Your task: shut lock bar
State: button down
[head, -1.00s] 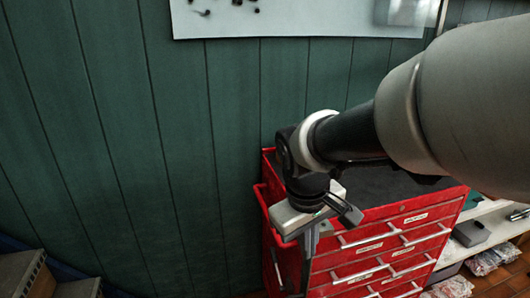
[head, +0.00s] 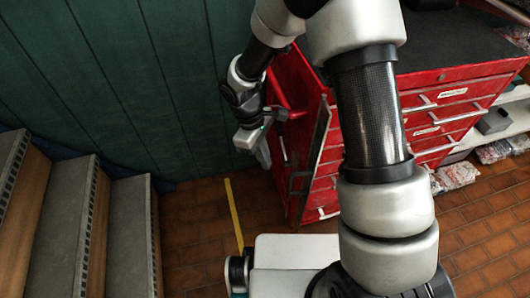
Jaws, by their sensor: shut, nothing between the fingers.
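I cannot tell how far the bar stands out from the drawers. My gripper (head: 264,156) is shut and empty. It points down to the left of the cabinet's side, and appears apart from the bar. My own arm hides part of the drawers and the cabinet's front.
A red side handle (head: 277,88) is close to my gripper. Grey-topped steps (head: 60,215) stand at the left. A yellow floor line (head: 233,212) crosses the tiled floor (head: 198,225). A white shelf (head: 512,97) with bagged goods stands at the right. A green wall (head: 140,80) is behind.

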jog(key=s+d+f+b, duration=0.1)
jog(key=s+d+f, duration=0.1)
jog(key=d+f, duration=0.2)
jog(key=shift+d+f, duration=0.4)
jog(key=shift+s+d, duration=0.1)
jog(key=shift+s, duration=0.05)
